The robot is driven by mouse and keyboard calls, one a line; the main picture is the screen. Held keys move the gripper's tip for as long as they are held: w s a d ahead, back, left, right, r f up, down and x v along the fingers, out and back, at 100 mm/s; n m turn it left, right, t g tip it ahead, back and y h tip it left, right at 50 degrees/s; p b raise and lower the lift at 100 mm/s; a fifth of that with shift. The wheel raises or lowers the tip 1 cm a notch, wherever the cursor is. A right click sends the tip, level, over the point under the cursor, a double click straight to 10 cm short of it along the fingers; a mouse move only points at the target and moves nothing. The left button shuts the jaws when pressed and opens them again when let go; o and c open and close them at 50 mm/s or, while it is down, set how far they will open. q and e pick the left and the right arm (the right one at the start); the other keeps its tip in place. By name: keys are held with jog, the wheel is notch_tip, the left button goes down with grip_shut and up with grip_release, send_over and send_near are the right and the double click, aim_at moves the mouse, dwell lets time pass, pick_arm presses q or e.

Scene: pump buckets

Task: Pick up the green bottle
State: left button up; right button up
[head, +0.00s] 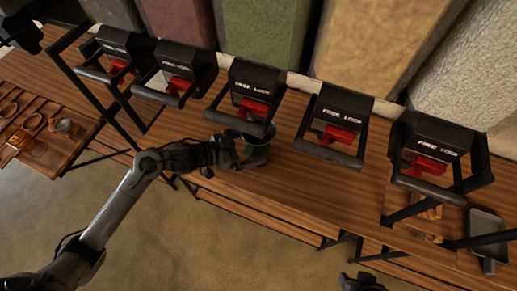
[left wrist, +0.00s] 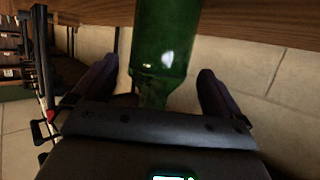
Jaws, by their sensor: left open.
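The green bottle (left wrist: 165,35) fills the upper middle of the left wrist view, its wide part at the top and a narrower part toward my palm. In the head view only a dark greenish piece of it (head: 257,150) shows at the bench edge, below the middle dispenser. My left gripper (head: 238,150) is right beside it. In the left wrist view its two fingers (left wrist: 152,92) are spread, one on each side of the bottle, with gaps. My right gripper (head: 362,283) is only partly in view at the bottom edge, and its jaws cannot be made out.
A wooden bench (head: 300,178) runs across the head view. Several black dispensers with red levers (head: 250,103) overhang it, close above my left gripper. A wooden tray (head: 35,140) with small items is at the left. A grey tray (head: 487,226) is at the right.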

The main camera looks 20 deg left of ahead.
pick_arm(q)
jog(key=x, duration=0.5)
jog(key=shift+s, duration=0.1)
jog(key=c, duration=1.4)
jog(key=shift+r, duration=0.1)
jog(key=shift+r, duration=0.15)
